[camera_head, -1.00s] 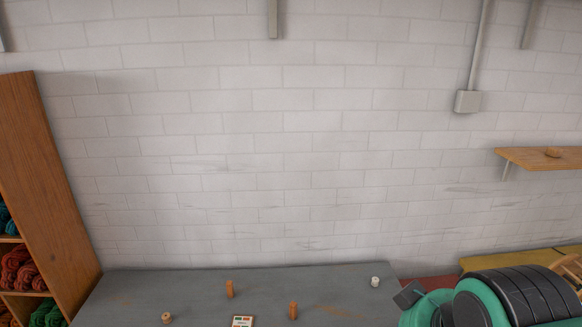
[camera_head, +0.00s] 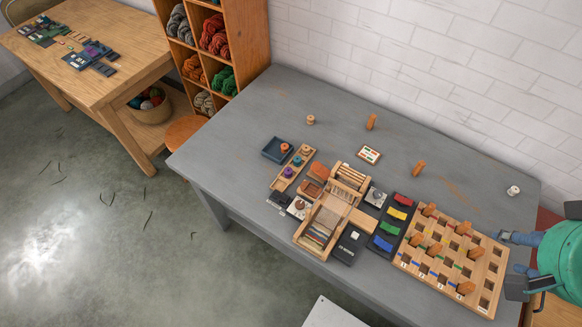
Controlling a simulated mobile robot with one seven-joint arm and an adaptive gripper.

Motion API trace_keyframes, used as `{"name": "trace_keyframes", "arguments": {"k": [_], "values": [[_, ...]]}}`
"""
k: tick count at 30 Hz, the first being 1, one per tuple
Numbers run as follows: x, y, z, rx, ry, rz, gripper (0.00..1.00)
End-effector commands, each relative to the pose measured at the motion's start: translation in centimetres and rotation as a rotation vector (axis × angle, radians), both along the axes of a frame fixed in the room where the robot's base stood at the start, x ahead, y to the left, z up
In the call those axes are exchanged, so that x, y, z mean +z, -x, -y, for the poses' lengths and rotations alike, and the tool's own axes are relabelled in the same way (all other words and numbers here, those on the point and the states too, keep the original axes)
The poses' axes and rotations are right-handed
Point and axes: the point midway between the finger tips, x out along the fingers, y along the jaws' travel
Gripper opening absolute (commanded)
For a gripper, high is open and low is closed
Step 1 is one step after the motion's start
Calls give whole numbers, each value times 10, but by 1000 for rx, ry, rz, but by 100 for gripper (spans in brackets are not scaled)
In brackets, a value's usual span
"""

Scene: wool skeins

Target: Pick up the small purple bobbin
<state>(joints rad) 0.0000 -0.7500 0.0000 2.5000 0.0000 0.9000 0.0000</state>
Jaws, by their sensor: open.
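The small purple bobbin (camera_head: 288,172) stands on a narrow wooden rack (camera_head: 279,184), left of the middle of the grey table. A blue bobbin (camera_head: 297,160) and an orange-topped one (camera_head: 305,149) stand behind it on the same rack. My gripper (camera_head: 511,252) shows only in part at the right edge, beside my teal arm part. It appears open and empty, near the right end of the pegboard, far from the purple bobbin.
A dark blue tray (camera_head: 270,154) holding an orange bobbin sits left of the rack. A small loom (camera_head: 335,212) and a pegboard (camera_head: 480,255) with orange pegs lie to the right. A yarn shelf (camera_head: 255,45) stands behind the table's left end.

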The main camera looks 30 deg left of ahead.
Motion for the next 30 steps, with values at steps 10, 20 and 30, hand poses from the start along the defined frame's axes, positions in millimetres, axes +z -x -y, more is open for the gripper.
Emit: {"name": "trace_keyframes", "arguments": {"k": [10, 20, 30], "values": [[0, 0, 0, 0, 0, 0, 43], [0, 0, 0, 0, 0, 0, 48], [2, -9, -6, 44, 13, -9, 48]]}}
